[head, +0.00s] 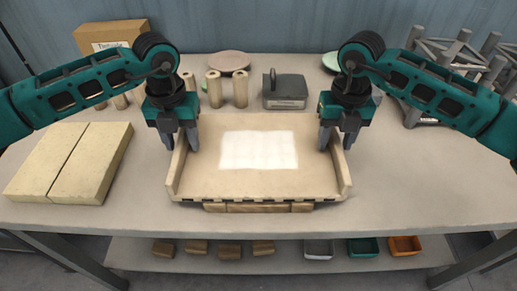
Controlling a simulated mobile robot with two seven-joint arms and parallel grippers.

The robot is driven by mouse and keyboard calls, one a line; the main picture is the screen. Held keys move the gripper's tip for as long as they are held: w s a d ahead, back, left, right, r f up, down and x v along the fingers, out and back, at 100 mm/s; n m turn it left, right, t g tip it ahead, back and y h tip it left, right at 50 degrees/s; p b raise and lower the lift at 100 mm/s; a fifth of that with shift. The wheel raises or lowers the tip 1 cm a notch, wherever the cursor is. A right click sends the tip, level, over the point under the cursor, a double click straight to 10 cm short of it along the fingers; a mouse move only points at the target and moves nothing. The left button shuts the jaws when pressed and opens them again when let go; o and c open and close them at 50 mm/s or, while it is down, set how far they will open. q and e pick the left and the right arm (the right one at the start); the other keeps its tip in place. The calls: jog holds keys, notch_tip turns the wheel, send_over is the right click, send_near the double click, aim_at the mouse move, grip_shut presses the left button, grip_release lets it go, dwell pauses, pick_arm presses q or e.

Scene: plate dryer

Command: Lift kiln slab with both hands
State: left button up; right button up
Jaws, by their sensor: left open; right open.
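The kiln slab (304,178) is a cream, tray-like board with raised left and right side walls and a bright white patch in its middle. It lies level near the table's front edge. My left gripper (181,146) is open at the slab's left side wall, toward its back end. My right gripper (336,146) is open at the right side wall, at a matching place. The fingers point down around the walls' far ends; I cannot tell whether they touch the walls.
Two cream blocks (92,150) lie on the table (420,190) at left. Behind the slab stand several cream cylinders (240,88), a dark grey handled block (284,92) and a pinkish plate (228,61). A grey rack (455,60) is at back right. The front right table is clear.

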pick_arm(q)
jog(key=shift+c, duration=0.5)
pick_arm(e)
jog(key=shift+c, duration=0.5)
pick_arm(q)
grip_shut()
pick_arm(e)
grip_shut()
pick_arm(q)
jog(key=shift+r, duration=0.15)
pick_arm(e)
jog(key=shift+r, duration=0.15)
